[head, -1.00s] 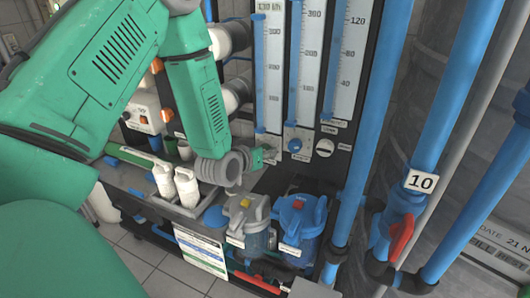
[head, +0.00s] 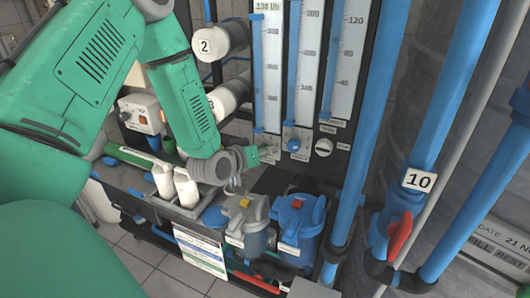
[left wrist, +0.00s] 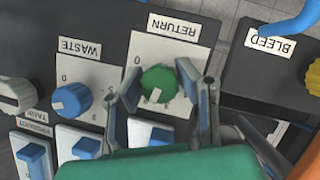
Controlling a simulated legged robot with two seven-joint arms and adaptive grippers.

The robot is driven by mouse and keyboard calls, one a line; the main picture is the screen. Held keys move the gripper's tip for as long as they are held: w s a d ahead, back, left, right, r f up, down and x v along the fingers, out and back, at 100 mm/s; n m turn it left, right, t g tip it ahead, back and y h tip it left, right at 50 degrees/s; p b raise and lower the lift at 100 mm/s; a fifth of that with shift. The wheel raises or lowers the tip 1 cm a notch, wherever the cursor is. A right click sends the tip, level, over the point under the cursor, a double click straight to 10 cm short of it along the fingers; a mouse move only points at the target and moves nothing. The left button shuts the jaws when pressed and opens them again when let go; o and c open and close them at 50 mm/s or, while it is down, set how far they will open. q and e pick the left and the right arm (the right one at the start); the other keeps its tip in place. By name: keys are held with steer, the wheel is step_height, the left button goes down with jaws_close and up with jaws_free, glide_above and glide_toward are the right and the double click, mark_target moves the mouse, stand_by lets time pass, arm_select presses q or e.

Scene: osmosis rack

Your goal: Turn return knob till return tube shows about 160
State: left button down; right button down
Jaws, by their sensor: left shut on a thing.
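The green return knob (left wrist: 158,80) sits on its white dial plate under the RETURN label (left wrist: 174,26) in the left wrist view, which shows the panel upside down. Its pale mark faces the lower part of that picture. My left gripper (left wrist: 157,88) has one finger on each side of the knob and is shut on it. In the head view the left gripper (head: 262,154) is at the foot of the leftmost tube, hiding the knob. That return tube (head: 271,70) has a small sign at its top that seems to read 130 l/h. My right gripper is out of view.
The blue waste knob (left wrist: 70,101) is close beside the return knob. A black-and-white knob (head: 323,147) is farther right. Filter housings (head: 300,222) stand below the gripper, white bottles (head: 186,188) beside the arm. A thick blue pipe (head: 362,130) runs right of the panel.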

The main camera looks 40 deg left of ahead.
arm_select(q)
steer(key=shift+s+a+f+n+t+h+b, duration=0.1)
steer(key=shift+f+n+t+h+b, duration=0.15)
steer(key=shift+n, duration=0.35)
steer(key=shift+s+a+n+t+h+b, duration=0.15)
steer(key=shift+n+h, duration=0.2)
steer(key=shift+n, duration=0.25)
steer(key=shift+d+n+t+h+b, duration=0.15)
steer(key=shift+n+t+h+b, duration=0.3)
steer(key=shift+n, duration=0.55)
steer(key=c, duration=1.3)
jaws_free()
steer(key=shift+o, duration=0.6)
steer(key=shift+s+r, duration=0.15)
steer(key=shift+s, duration=0.1)
steer(key=shift+w, duration=0.15)
steer(key=v, duration=1.2)
steer(key=shift+a, duration=0.3)
